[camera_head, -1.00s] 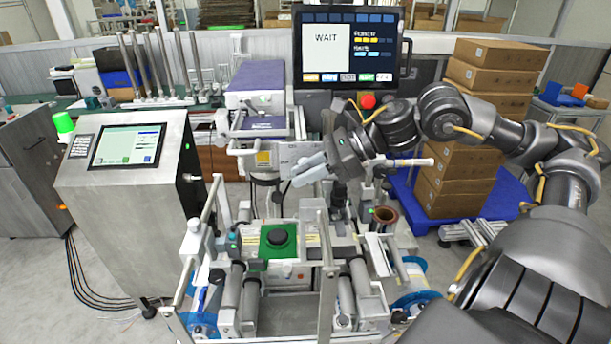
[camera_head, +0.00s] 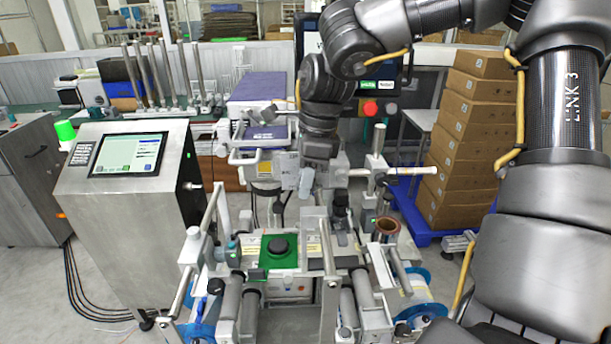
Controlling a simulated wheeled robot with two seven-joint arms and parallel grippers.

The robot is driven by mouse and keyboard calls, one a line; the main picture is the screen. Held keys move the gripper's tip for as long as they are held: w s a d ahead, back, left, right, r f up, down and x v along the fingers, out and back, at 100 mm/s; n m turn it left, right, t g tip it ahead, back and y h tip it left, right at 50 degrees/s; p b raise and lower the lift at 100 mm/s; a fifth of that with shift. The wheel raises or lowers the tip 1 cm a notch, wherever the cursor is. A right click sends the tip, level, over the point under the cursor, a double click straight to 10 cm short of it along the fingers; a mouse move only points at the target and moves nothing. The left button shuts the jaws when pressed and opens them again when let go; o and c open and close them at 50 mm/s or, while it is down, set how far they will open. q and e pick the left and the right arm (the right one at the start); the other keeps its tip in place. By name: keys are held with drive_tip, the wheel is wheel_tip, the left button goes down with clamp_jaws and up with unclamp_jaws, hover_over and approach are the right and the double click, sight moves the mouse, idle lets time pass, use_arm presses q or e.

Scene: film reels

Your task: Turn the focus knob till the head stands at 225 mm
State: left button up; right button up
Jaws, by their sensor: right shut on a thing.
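My right gripper (camera_head: 306,184) points down at the middle of the machine, in front of the grey printer-like head unit (camera_head: 284,164). Its fingers are closed together on a small part, which I take to be the focus knob. The knob itself is hidden behind the fingers and the wrist. I cannot read any height scale for the head, so its height in mm cannot be told. My left gripper is not in view.
A black round button on a green plate (camera_head: 264,262) sits in front. A steel cabinet with a screen (camera_head: 128,155) stands left. Stacked cartons (camera_head: 466,150) stand right. Upright posts surround the machine.

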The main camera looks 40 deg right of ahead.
drive_tip(key=shift+a+r+g+h+p, duration=0.1)
drive_tip(key=shift+r+g+h+p, duration=0.1)
drive_tip(key=shift+g+h+p, duration=0.6)
drive_tip(key=shift+f, duration=0.1)
drive_tip(key=o, duration=0.7)
drive_tip(key=shift+s, duration=0.1)
drive_tip(key=shift+o, duration=0.5)
drive_tip(key=shift+s, duration=0.3)
drive_tip(key=shift+w, duration=0.25)
wheel_tip(320, 180, up, 11)
drive_tip(key=p, duration=0.1)
